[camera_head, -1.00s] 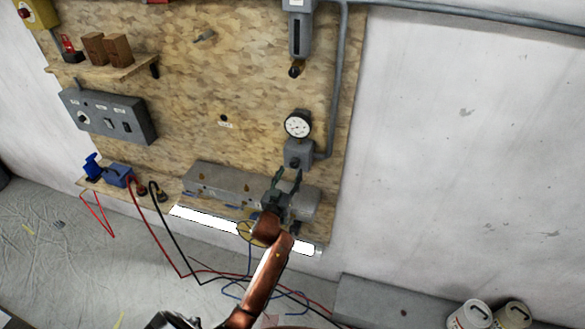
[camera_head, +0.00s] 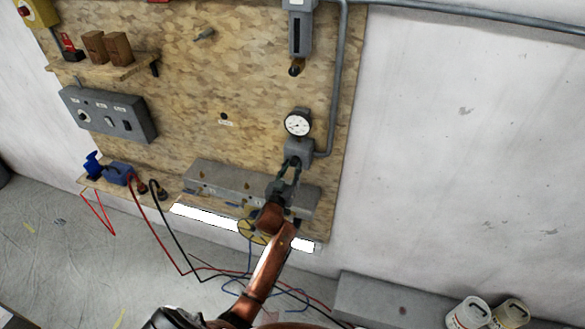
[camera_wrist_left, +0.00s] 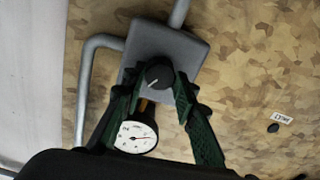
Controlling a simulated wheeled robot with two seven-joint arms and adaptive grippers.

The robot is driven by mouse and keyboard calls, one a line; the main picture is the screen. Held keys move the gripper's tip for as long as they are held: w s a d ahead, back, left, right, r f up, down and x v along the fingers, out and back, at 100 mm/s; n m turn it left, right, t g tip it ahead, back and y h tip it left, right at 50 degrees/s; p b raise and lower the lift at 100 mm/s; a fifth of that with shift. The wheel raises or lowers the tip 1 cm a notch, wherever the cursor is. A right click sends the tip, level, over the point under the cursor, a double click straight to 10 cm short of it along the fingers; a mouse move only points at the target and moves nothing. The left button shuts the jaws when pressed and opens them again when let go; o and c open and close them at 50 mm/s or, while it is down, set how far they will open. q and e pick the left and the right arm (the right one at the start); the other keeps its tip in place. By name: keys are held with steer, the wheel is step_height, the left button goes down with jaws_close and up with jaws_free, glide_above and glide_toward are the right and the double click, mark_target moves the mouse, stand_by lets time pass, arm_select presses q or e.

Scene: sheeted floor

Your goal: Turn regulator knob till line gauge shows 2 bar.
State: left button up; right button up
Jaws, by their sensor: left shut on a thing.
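The regulator (camera_head: 299,148) is a grey block on the board, with the round white line gauge (camera_head: 297,123) just above it. In the left wrist view the black regulator knob (camera_wrist_left: 159,73) with a white pointer mark sits between the green-black fingertips of my left gripper (camera_wrist_left: 158,80). My left gripper (camera_head: 290,163) is shut on the knob; in the head view the fingers largely hide it. My right gripper is out of view.
A long grey box (camera_head: 220,180) lies below the regulator, behind my left arm. A grey pipe (camera_head: 338,80) runs beside the gauge. A switch box (camera_head: 108,116) is at the left. Red and black cables hang to the floor. The wall to the right is bare.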

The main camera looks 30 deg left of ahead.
arm_select(q)
steer(key=c, duration=0.4)
steer(key=shift+o, duration=0.2)
steer(key=shift+m, duration=0.3)
steer(key=m, duration=0.2)
steer(key=shift+f+m, duration=0.1)
steer(key=shift+m, duration=0.2)
steer(key=m, duration=0.4)
steer(key=shift+m+b, duration=0.3)
steer(key=shift+m, duration=0.4)
steer(key=o, duration=1.2)
steer(key=shift+c, duration=0.2)
